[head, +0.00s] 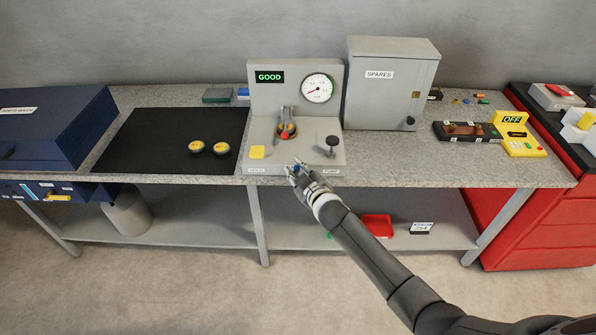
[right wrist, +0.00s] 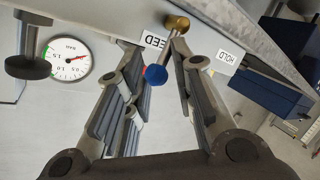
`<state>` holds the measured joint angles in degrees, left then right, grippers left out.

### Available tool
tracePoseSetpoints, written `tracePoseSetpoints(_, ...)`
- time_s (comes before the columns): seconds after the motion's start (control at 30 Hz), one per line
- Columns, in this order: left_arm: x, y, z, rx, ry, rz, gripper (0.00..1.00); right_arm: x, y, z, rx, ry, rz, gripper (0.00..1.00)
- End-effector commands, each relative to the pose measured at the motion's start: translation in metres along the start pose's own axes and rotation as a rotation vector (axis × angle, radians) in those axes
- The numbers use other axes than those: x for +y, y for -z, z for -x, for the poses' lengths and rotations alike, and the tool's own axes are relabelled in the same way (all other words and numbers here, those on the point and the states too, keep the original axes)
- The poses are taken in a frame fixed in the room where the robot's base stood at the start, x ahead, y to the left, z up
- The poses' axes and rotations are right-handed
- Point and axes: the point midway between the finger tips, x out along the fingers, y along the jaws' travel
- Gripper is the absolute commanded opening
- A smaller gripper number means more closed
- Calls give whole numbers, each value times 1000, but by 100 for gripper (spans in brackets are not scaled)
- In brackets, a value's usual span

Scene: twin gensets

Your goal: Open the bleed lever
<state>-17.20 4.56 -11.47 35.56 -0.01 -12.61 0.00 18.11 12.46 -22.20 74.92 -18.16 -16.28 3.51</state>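The bleed lever shows in the right wrist view as a silver rod with a blue ball knob (right wrist: 155,75) and a brass pivot (right wrist: 177,23). It sits at the front of the grey test stand (head: 260,105), beside a label partly reading "EED" (right wrist: 153,41). My right gripper (head: 297,169) is at the stand's front edge. In the right wrist view its fingers (right wrist: 156,54) are spread, one on each side of the blue knob, with gaps visible. In the head view the gripper hides most of the lever. My left gripper is not in view.
A black mat (head: 150,140) lies left; a spares cabinet (head: 390,95) stands right.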

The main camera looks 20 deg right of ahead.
Motion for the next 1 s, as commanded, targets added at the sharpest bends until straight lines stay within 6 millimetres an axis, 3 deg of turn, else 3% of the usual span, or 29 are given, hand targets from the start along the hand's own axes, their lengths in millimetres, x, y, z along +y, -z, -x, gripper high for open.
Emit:
tracePoseSetpoints(0.03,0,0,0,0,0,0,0,11,3,-1,6,-16,6,29)
tracePoseSetpoints(0.13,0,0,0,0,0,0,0,10,4,-1,6,-15,5,40)
tracePoseSetpoints(0.77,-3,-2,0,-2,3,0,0,3,1,1,3,-5,-1,40)
tracePoseSetpoints(1.0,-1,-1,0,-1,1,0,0,3,0,24,3,-5,-1,40)
